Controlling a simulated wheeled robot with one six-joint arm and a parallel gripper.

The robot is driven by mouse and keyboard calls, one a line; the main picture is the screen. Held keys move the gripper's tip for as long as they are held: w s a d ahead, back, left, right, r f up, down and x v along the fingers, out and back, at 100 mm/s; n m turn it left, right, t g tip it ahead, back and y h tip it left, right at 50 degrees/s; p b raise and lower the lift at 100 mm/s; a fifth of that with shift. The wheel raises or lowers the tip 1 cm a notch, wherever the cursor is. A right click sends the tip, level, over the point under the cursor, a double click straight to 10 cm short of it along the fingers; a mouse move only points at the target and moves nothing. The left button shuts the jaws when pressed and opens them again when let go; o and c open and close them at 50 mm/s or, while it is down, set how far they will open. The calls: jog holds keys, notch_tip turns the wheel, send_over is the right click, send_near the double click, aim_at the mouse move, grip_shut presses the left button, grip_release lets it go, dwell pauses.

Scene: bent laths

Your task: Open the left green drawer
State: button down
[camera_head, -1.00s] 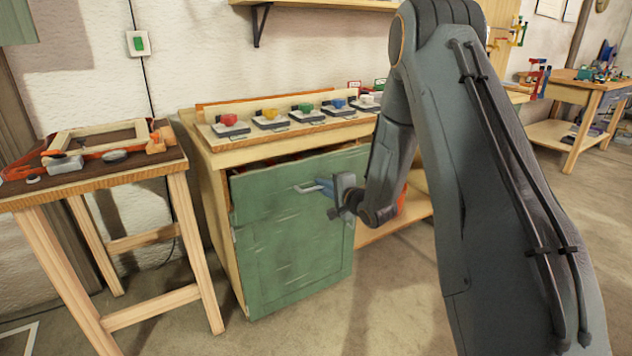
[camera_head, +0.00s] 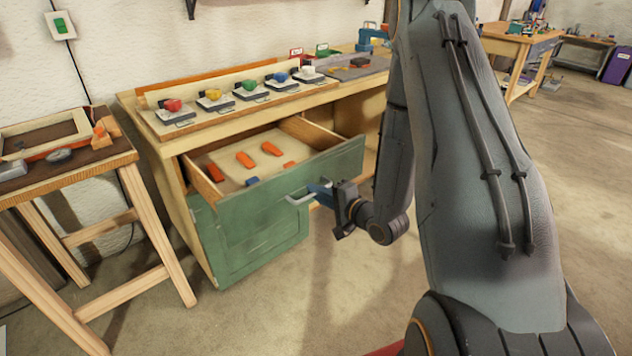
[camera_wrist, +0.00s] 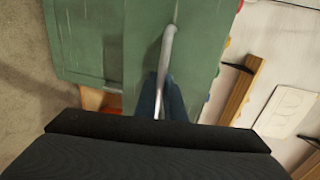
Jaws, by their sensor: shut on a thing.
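The green drawer (camera_head: 285,196) at the top left of the workbench is pulled well out, and its inside shows. Several orange things and a blue one lie on the drawer's pale bottom. My gripper (camera_head: 318,191) is shut on the drawer's metal handle (camera_head: 300,199), in front of the green face. In the wrist view the handle (camera_wrist: 167,50) runs down between the blue fingers (camera_wrist: 162,98), with the green front behind it. The fingertips' exact hold is partly hidden by the gripper body.
Below the drawer is a green cabinet door (camera_head: 250,240). Coloured knobs on small plates line the bench top (camera_head: 240,110). A wooden side table (camera_head: 80,180) stands close on the left. The floor (camera_head: 300,300) in front is clear.

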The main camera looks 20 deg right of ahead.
jog(key=shift+s+d, duration=0.2)
jog(key=shift+s, duration=0.1)
jog(key=c, duration=1.8)
grip_release()
jog(key=shift+c, duration=0.2)
jog(key=v, duration=0.7)
jog(key=shift+s+d, duration=0.15)
jog(key=shift+s, duration=0.25)
